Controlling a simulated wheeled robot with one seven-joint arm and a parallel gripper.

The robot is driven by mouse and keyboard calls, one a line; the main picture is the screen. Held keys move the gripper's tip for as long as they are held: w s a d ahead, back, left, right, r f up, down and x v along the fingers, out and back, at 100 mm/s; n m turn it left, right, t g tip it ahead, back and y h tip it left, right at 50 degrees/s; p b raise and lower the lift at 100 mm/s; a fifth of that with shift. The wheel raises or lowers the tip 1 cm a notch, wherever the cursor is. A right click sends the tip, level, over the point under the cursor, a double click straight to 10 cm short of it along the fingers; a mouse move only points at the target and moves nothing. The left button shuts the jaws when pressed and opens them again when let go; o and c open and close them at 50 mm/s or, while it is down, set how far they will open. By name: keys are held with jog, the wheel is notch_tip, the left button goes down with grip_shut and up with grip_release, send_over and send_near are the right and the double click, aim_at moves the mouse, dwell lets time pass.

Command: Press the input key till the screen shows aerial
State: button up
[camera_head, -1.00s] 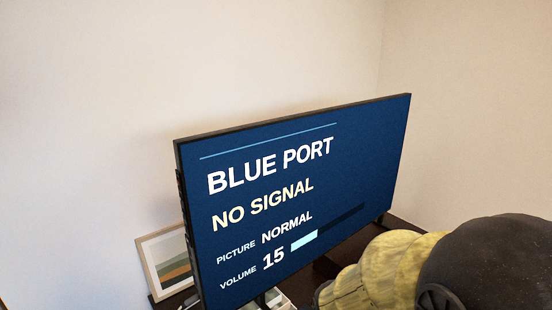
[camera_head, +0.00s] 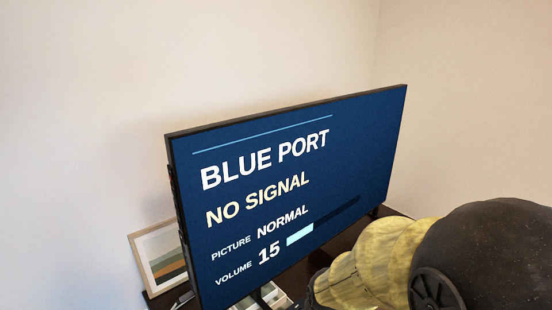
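The television screen (camera_head: 345,145) stands upright on a dark stand, angled across the middle of the head view. It reads "BLUE PORT", "NO SIGNAL", "PICTURE NORMAL" and "VOLUME 15" with a partly filled bar. Some small dark parts (camera_head: 175,200) show along its left edge; I cannot tell whether the input key is among them. My arm, yellow and black, fills the lower right and covers part of the stand. My gripper is not in view.
A framed landscape picture (camera_head: 161,259) leans behind the screen's left edge. The dark stand top (camera_head: 318,262) shows below the screen, with a pale item (camera_head: 277,296) on it, partly cut off. Plain walls meet in a corner behind.

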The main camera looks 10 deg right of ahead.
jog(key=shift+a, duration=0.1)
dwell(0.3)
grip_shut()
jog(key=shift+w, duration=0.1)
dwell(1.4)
